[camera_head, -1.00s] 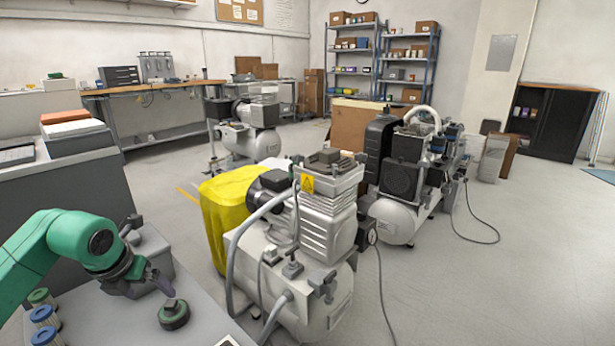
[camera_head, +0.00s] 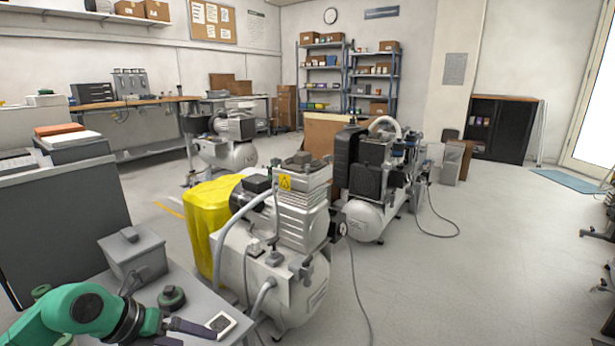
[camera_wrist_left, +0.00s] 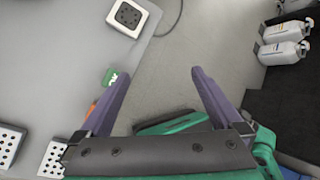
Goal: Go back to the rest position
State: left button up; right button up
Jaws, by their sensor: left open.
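My left gripper (camera_head: 195,332) is low in the head view, beside the grey table top at the front left. Its two purple-grey fingers also show in the left wrist view (camera_wrist_left: 157,74), spread apart with nothing between them but floor behind. My green left arm comes in from the bottom left corner. My right gripper is in neither view.
A grey box (camera_head: 133,255) and a dark green round knob (camera_head: 172,298) sit on the table, with a small white-framed square piece (camera_head: 221,324) at its edge. A silver compressor (camera_head: 275,260) with a yellow cover (camera_head: 207,215) stands close behind.

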pick_arm(q)
jog(key=s+d+r+n+t+h, duration=0.25)
jog(key=d+n+h, duration=0.25)
jog(key=d+h, duration=0.65)
notch_tip(320, 180, down, 10)
jog(key=a+n+t+y, duration=0.1)
jog(key=n+t+y, duration=0.75)
jog(key=n, duration=1.25)
jog(key=s+d+f+n+g+y, duration=0.1)
jog(key=s+d+f+n+g, duration=0.25)
jog(key=s+f, duration=0.25)
jog(key=s+d+f+n+g+y, duration=0.1)
jog(key=s+d+f+n+g, duration=0.15)
jog(key=s+f+n, duration=0.35)
jog(key=s+a+r+m+g+y+p, duration=0.1)
jog(key=s+a+g+y+p, duration=0.5)
jog(key=s+a+p, duration=1.3)
jog(key=s+m+g+p, duration=0.1)
jog(key=s+g+p, duration=0.1)
jog(key=p, duration=1.3)
jog(key=shift+r+g+p, duration=0.15)
jog(key=shift+g+p, duration=0.2)
jog(key=shift+g, duration=0.15)
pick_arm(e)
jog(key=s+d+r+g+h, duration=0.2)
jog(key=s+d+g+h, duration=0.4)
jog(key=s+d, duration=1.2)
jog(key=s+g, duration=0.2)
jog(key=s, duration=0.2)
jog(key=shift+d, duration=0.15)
